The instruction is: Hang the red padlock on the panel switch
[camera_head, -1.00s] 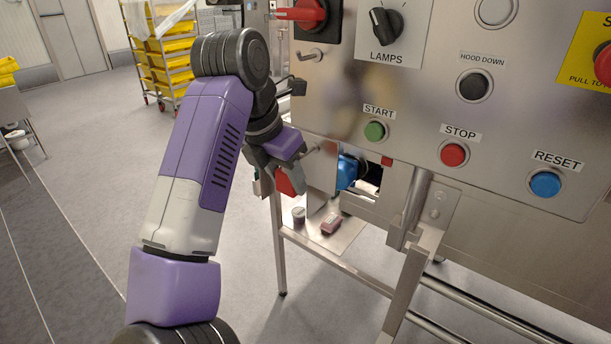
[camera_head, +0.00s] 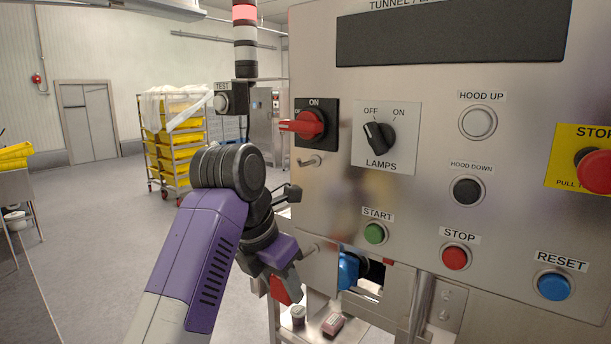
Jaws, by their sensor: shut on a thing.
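My gripper (camera_head: 285,284) points down at the left edge of the steel panel, below the level of the START button. It is shut on the red padlock (camera_head: 281,290), whose red body shows partly between and beside the fingers. Its shackle cannot be made out. The panel switch (camera_head: 309,124) is a red rotary handle on a black plate at the panel's upper left. The handle lies horizontal and points left, with ON marked above. The gripper and padlock are well below the switch and apart from it.
A metal peg (camera_head: 312,161) juts out under the switch. The LAMPS knob (camera_head: 379,137), START button (camera_head: 374,233) and STOP button (camera_head: 456,257) lie to the right. A blue object (camera_head: 348,270) sits beside the gripper.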

